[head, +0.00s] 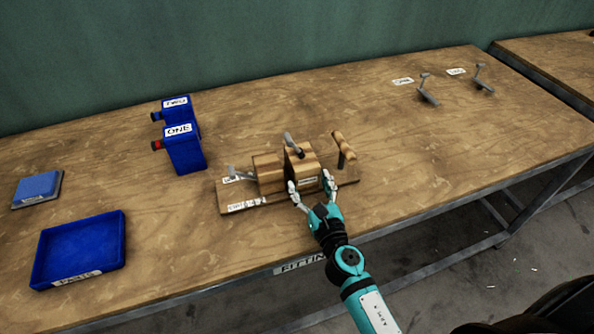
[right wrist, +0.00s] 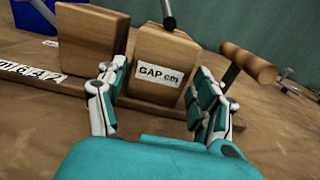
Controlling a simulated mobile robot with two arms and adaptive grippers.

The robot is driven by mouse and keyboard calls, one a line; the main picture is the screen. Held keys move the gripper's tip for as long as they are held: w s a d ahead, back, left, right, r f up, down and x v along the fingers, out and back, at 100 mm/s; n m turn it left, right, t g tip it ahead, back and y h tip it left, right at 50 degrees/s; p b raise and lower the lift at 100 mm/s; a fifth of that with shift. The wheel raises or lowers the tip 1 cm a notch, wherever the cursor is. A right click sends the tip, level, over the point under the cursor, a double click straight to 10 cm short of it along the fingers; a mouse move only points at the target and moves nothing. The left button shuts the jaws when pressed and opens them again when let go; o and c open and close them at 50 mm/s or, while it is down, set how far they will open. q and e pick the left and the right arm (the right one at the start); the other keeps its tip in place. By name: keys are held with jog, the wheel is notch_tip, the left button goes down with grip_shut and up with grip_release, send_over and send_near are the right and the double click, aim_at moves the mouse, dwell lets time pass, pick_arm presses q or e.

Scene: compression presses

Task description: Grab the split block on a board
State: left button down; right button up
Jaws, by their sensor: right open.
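The wooden board (head: 224,204) lies near the front edge of the table and carries a split block in two wooden parts. The left half (head: 268,174) and the right half (head: 309,165) stand side by side with a dark gap between them. In the right wrist view the right half (right wrist: 165,55) bears a "GAP cm" label, and the left half (right wrist: 92,40) stands to its left. My right gripper (head: 310,190) is open, its fingers just in front of the right half and spread towards either side of it. Contact cannot be told. My left gripper is not in view.
A wooden T-handle (head: 343,148) stands at the board's right end, and a grey lever (head: 240,174) at its left. Two blue boxes (head: 184,149) stand behind. A blue tray (head: 80,248) and blue pad (head: 37,187) lie left. Metal levers (head: 427,91) stand far right.

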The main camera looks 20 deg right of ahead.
aim_at(308, 180)
jog(key=w, duration=0.3)
jog(key=shift+f, duration=0.1)
jog(key=shift+c, duration=0.7)
jog(key=c, duration=1.1)
jog(key=shift+r, duration=0.2)
jog(key=shift+c, duration=0.5)
